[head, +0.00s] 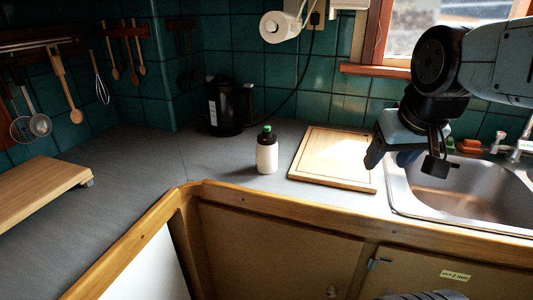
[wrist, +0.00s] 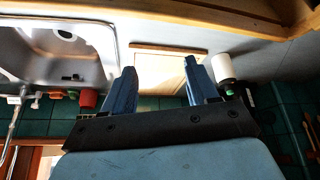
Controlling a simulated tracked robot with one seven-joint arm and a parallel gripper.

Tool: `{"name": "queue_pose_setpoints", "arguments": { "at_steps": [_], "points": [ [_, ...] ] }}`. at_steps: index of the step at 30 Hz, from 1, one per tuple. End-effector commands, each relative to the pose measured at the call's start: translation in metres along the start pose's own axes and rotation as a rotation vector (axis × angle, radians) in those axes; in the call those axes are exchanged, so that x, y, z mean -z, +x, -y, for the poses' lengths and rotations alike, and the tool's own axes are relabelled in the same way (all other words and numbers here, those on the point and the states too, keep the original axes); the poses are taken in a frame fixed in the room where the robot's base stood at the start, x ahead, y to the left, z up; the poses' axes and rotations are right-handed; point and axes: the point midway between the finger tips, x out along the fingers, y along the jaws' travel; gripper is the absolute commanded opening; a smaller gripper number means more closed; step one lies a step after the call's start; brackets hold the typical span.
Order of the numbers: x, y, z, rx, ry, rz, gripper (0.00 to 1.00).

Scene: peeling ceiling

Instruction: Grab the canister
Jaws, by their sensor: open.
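The canister (head: 266,158) is a small white bottle with a dark upper part and a green cap. It stands upright on the grey counter near the inner corner, left of the cutting board. In the wrist view the canister (wrist: 223,68) appears upside down, just right of the right-hand finger, and the finger and gripper body are close to its outline there. My gripper (head: 405,161) is open and empty. It is above the counter between the cutting board and the sink, well to the right of the canister. Its two fingers (wrist: 160,70) show apart in the wrist view.
A wooden cutting board (head: 335,157) lies between the canister and the sink (head: 462,185). A black kettle (head: 229,107) stands behind the canister, against the tiles. Another board (head: 40,190) lies at left. The counter (head: 150,165) left of the canister is clear.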

Motion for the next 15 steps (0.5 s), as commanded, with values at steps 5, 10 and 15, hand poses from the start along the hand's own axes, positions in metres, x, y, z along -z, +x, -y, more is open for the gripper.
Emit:
{"name": "queue_pose_setpoints", "arguments": {
  "at_steps": [5,10,15],
  "points": [
    [0.001,0.025,-0.005,-0.07,-0.167,0.127,0.76],
    [0.006,0.056,-0.016,-0.188,-0.418,0.286,0.92],
    [0.019,0.084,-0.021,-0.317,-0.687,0.425,1.0]
  ]
}}
